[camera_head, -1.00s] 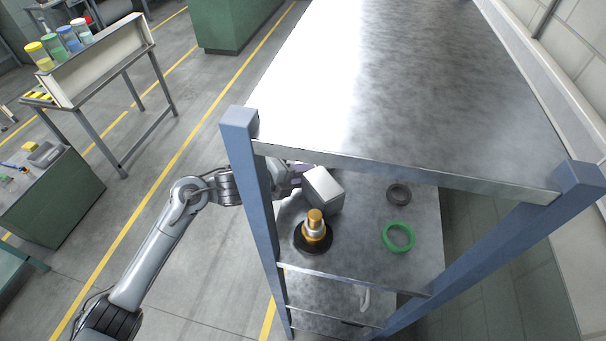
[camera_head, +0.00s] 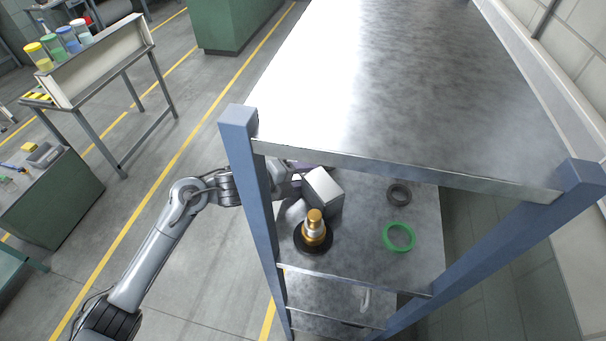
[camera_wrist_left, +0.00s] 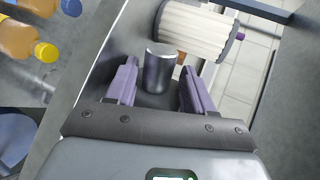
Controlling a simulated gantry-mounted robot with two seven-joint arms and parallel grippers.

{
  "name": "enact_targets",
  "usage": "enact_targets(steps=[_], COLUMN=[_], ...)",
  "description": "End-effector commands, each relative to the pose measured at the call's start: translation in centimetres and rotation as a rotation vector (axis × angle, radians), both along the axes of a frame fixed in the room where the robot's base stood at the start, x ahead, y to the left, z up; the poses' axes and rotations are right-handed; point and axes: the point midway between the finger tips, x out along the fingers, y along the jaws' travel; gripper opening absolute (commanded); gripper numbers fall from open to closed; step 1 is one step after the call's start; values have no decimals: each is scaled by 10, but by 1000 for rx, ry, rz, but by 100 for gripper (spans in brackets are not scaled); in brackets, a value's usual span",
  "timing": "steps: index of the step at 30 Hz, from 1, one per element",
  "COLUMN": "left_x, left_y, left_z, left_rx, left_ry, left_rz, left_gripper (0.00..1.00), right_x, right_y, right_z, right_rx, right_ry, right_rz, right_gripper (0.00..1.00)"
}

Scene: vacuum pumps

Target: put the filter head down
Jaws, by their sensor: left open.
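A short grey metal cylinder, which looks like the filter head (camera_wrist_left: 160,66), stands between the two purple fingers of my left gripper (camera_wrist_left: 157,80) in the left wrist view. The fingers are open, with a small gap on each side of it. In the head view my left gripper (camera_head: 309,165) reaches in under the top shelf; its fingers are mostly hidden and the filter head cannot be made out. A grey block shape shows at the arm's end there. My right gripper is out of view.
A brass fitting on a black base (camera_head: 314,230), a green ring (camera_head: 399,237) and a dark ring (camera_head: 399,194) sit on the lower shelf (camera_head: 360,245). A white ribbed cylinder (camera_wrist_left: 192,30) lies beyond the fingers. Blue posts (camera_head: 250,190) and the top shelf (camera_head: 400,90) limit room.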

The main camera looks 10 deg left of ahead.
Motion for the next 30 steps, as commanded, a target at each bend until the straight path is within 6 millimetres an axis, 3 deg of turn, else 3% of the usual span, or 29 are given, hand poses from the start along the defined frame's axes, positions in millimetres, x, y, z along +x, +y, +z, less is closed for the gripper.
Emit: enact_targets(steps=[5, 21, 30], left_x=[-6, -56, -66], left_y=[9, 65, 75], left_z=[-4, 33, 41], left_rx=[11, 3, 0], left_ry=[9, -1, -1], left_rz=[3, 1, 0], left_gripper=[61, 61, 61], right_x=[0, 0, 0], right_y=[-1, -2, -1], right_z=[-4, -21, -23], right_rx=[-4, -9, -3], right_ry=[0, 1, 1], right_rz=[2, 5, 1], right_gripper=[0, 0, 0])
